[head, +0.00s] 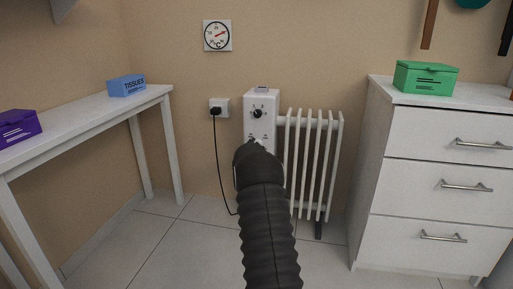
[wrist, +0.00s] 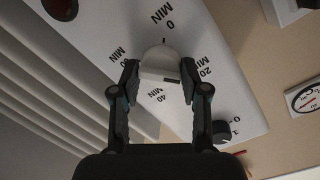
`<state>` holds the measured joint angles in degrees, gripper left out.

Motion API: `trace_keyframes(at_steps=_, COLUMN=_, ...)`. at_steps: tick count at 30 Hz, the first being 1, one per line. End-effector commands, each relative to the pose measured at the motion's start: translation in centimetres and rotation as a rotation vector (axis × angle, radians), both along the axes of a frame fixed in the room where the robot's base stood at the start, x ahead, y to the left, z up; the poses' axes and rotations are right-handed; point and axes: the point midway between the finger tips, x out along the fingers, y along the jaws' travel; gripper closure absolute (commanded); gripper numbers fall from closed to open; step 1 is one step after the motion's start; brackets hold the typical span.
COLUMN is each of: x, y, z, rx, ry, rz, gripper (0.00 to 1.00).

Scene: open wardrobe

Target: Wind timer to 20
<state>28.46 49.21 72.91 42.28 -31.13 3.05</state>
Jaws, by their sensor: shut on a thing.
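The timer knob (wrist: 160,65) is white and sits on the white heater control panel (head: 262,98). In the wrist view, MIN labels ring the knob, with 0 above it, 20 to its right and 40 below. A small tip on the knob's upper edge faces roughly toward 0; a dark mark shows at its lower right, and I cannot tell which is the pointer. My gripper (wrist: 160,82) is shut on the knob, one finger on each side. In the head view my gripper (head: 255,146) covers the knob and the lower panel.
A black dial (head: 258,113) sits higher on the panel. A small switch knob (wrist: 222,130) is at the right in the wrist view. The white radiator (head: 313,160) stands beside the panel. A drawer unit (head: 430,180) is at right, a white table (head: 85,118) at left.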

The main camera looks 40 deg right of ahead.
Motion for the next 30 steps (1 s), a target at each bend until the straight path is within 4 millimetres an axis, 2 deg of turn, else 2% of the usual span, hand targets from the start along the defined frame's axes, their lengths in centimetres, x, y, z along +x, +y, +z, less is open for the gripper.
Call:
trace_keyframes(at_steps=16, x=0.18, y=0.15, z=0.24, rx=0.012, ry=-0.020, rz=0.004, gripper=0.90)
trace_keyframes(at_steps=17, x=0.18, y=0.15, z=0.25, rx=0.012, ry=-0.020, rz=0.004, gripper=0.48)
trace_keyframes(at_steps=19, x=0.18, y=0.15, z=0.24, rx=0.012, ry=-0.019, rz=0.003, gripper=0.31)
trace_keyframes(at_steps=30, x=-0.19, y=-0.01, z=0.14, rx=0.013, ry=-0.018, rz=-0.001, gripper=0.31)
